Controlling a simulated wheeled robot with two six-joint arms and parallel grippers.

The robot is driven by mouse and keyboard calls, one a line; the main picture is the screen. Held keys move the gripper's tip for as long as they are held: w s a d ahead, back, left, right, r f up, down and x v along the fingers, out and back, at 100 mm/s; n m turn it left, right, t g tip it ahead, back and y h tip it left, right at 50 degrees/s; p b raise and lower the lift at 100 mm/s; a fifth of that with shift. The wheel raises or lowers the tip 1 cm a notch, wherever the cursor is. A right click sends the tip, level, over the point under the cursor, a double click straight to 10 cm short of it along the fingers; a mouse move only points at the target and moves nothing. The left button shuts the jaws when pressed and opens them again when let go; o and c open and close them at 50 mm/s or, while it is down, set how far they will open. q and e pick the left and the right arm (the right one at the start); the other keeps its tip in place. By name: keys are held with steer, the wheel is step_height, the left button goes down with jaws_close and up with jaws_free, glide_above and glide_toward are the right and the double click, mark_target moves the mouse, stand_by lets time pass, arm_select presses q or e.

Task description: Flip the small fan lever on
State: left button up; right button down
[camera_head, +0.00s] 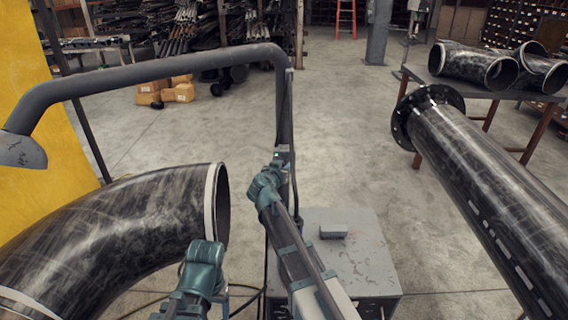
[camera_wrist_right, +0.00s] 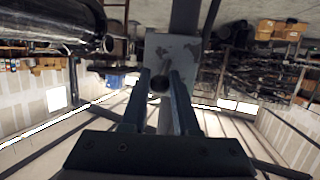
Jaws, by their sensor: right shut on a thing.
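The fan is a grey extraction arm with a thick bent pipe (camera_head: 160,72) and a hood (camera_head: 20,150) at the left. Its upright post comes down in the middle of the head view. My right gripper (camera_head: 283,154) is at this post, and the lever is too small to make out there. In the right wrist view my right gripper (camera_wrist_right: 160,88) has its two fingers on either side of a small dark round knob (camera_wrist_right: 160,83), in front of a scuffed grey plate (camera_wrist_right: 172,55). It is shut on this knob, seemingly the lever. Of my left arm only teal joints show; its gripper is out of sight.
A large black elbow pipe (camera_head: 120,235) fills the lower left. A long flanged pipe (camera_head: 480,180) runs along the right. A grey box (camera_head: 345,255) stands below the post. A table with pipe fittings (camera_head: 475,66) is at the back right. The floor between is clear.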

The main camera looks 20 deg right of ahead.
steer(key=c, duration=0.7)
jaws_free()
steer(key=shift+o, duration=0.2)
steer(key=shift+s, duration=0.1)
steer(key=p+v, duration=0.4)
steer(key=v, duration=0.9)
steer(key=shift+s+a+r, duration=0.2)
steer(key=shift+s, duration=0.05)
steer(key=shift+f, duration=0.1)
